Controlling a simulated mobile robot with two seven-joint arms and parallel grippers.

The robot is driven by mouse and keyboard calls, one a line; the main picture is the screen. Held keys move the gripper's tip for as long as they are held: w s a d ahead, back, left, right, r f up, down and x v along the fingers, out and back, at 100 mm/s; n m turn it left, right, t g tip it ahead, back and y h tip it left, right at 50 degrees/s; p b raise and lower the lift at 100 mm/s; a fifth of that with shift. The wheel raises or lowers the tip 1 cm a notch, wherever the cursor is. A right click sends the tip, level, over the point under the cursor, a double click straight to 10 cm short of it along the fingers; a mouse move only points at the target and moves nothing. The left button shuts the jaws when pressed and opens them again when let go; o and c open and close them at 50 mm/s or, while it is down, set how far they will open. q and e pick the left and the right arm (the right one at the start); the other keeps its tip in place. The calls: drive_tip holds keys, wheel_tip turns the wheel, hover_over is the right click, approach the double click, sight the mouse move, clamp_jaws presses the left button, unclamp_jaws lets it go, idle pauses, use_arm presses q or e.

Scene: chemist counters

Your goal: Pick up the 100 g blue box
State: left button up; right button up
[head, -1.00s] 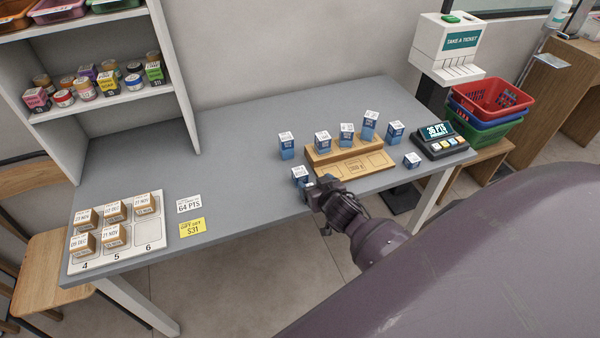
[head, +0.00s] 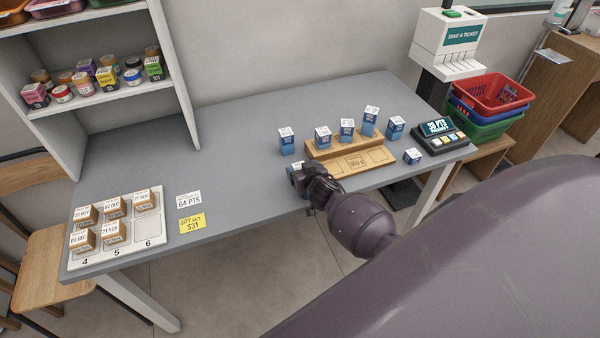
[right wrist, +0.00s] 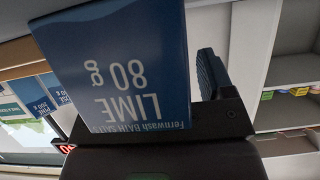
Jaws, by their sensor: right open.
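Several blue boxes with white tops stand around a wooden stepped stand (head: 380,155). They include one at the left (head: 286,142), a taller one (head: 369,122) and a small one (head: 412,157) at the right. Their weights are too small to read in the head view, so I cannot tell which is 100 g. My right gripper (head: 299,180) is open at the counter's front edge, around or against a blue box it mostly hides. In the right wrist view a blue box (right wrist: 115,60) reads "LIME 80 g" upside down, beside one dark finger (right wrist: 211,75); the other finger is hidden.
A points display (head: 441,134) stands right of the stand, before a ticket dispenser (head: 447,45). A white tray (head: 150,229) of small cartons, a white card (head: 189,200) and a yellow card (head: 192,223) lie left. The grey counter (head: 235,150) is clear in the middle.

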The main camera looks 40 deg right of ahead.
drive_tip(key=shift+w+d, duration=0.1)
drive_tip(key=shift+w, duration=0.05)
drive_tip(key=shift+c, duration=0.4)
drive_tip(key=c, duration=1)
drive_tip(key=shift+o, duration=0.2)
